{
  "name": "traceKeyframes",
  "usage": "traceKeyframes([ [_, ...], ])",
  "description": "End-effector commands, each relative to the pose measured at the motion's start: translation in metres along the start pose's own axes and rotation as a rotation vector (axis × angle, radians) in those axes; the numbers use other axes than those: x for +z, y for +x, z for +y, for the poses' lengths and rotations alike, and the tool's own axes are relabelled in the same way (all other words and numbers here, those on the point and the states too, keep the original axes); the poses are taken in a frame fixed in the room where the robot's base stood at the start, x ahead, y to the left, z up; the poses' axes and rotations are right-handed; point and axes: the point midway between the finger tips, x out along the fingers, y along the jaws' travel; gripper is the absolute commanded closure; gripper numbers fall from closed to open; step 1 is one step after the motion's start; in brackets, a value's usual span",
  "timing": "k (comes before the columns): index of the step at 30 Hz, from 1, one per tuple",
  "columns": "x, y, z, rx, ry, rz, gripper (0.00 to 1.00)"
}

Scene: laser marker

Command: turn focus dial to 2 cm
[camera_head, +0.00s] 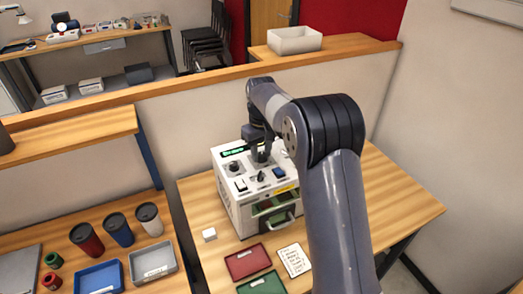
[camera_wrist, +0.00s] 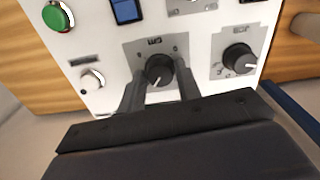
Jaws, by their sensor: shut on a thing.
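The white laser marker (camera_head: 232,199) stands on the wooden bench in the head view, with controls on its top panel. In the wrist view my gripper (camera_wrist: 160,86) has its two fingers on either side of a dark round dial (camera_wrist: 159,68), shut on it. The dial sits on a grey plate with small markings and a label too blurred to read surely. Its pale pointer line faces down and slightly left. A second dark dial (camera_wrist: 239,58) is to the right, its white pointer toward lower right. In the head view my gripper (camera_head: 262,157) is over the panel, partly hiding it.
A green button (camera_wrist: 57,17), a blue switch (camera_wrist: 127,10) and a silver knob (camera_wrist: 92,78) are near my fingers. In front of the machine lie a red tray (camera_head: 247,262), a green tray (camera_head: 262,284) and a note (camera_head: 294,260). Several cups stand at left.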

Motion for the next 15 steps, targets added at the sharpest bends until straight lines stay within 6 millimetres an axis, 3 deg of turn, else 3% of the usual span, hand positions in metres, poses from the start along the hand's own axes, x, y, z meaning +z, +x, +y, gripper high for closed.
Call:
traceKeyframes([
  [15,-0.0004,-0.0012,-0.0001,0.0,-0.463,0.001,0.91],
])
